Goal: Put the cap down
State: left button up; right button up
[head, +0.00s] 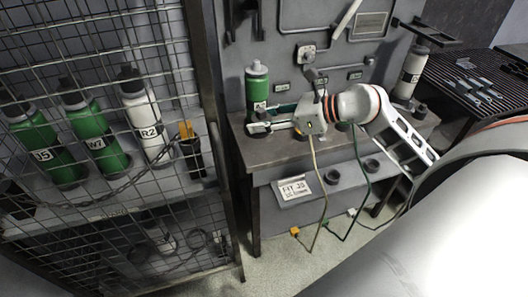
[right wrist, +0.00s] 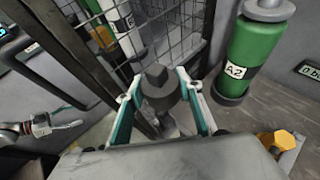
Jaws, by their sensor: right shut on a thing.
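My right gripper (head: 258,121) reaches in from the right over the workbench (head: 244,142), its fingers pointing left. In the right wrist view (right wrist: 165,100) it is shut on a dark grey cap (right wrist: 158,82), held between the teal-lined fingers. The cap's underside and its exact height over the bench are hidden. A green bottle (head: 257,88) stands upright behind the gripper; in the right wrist view it carries the label A2 (right wrist: 252,52). What looks like my left gripper (right wrist: 58,126) shows small at the left of the right wrist view, too small to read its fingers.
A wire mesh cage (head: 120,100) at the left holds green and white bottles. A white bottle (head: 411,72) stands at the bench's right end. Dark round holders (head: 331,177) sit along the bench's lower front near a sign (head: 297,188). An orange piece (right wrist: 276,141) lies near the gripper.

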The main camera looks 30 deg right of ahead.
jog(key=w+d+r+m+t+h, duration=0.2)
jog(key=w+d+m+h, duration=0.1)
jog(key=w+d, duration=0.3)
send_over(269, 152)
notch_tip(269, 152, down, 14)
jog(key=shift+b, duration=0.45)
pick_arm(q)
jog(key=shift+s+a+f+b, duration=0.1)
jog(key=shift+a+f+b, duration=0.1)
jog(key=shift+f, duration=0.3)
jog(key=shift+a+f+b, duration=0.1)
jog(key=shift+f+b, duration=0.1)
jog(key=shift+f, duration=0.3)
pick_arm(e)
jog(key=shift+f, duration=2.6)
jog(key=shift+f, duration=0.15)
jog(key=o, duration=1.1)
jog(key=shift+c, duration=0.2)
